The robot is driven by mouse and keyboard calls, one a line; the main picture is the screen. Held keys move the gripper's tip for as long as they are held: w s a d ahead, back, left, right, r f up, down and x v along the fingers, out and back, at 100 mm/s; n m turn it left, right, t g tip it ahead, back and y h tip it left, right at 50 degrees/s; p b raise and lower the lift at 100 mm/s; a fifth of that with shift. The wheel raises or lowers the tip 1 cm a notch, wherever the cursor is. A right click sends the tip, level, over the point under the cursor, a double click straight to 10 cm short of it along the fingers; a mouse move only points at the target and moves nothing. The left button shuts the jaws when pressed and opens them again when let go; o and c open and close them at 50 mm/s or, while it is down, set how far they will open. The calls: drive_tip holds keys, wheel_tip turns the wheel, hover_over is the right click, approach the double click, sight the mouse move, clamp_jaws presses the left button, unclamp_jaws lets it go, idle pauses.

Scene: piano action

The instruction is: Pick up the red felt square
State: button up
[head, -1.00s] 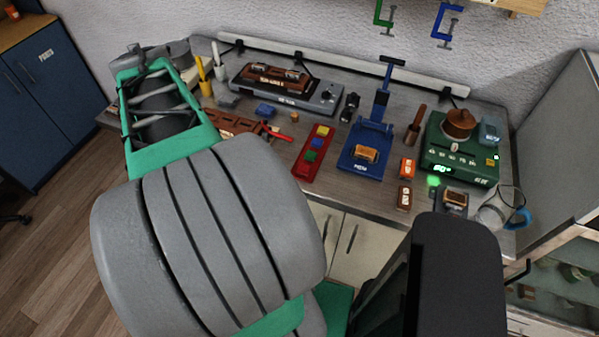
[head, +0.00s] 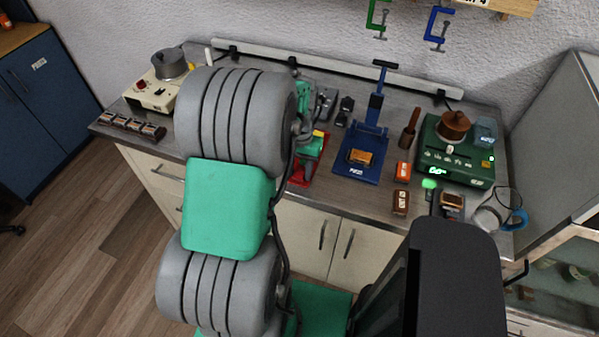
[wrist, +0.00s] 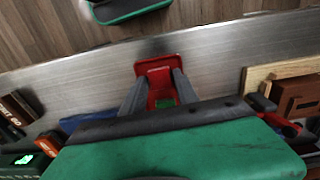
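The red tray (wrist: 174,65) lies below my gripper (wrist: 158,84) in the wrist view. My gripper is open, its two grey fingers apart on either side of the tray. A lighter red patch (wrist: 158,80) between the fingers looks like the red felt square, though it is hard to tell from the red tray. A green square (wrist: 166,103) lies beside it, partly hidden by the gripper body. In the head view my arm covers most of the tray (head: 298,180) and my gripper's fingers.
A blue press (head: 362,165) stands right of the tray, with small orange (head: 403,169) and brown (head: 400,202) blocks beyond it. In the wrist view a wooden piece (wrist: 262,76) lies right of the tray. The bench's front edge is close.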

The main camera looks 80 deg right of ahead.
clamp_jaws()
idle(0.3)
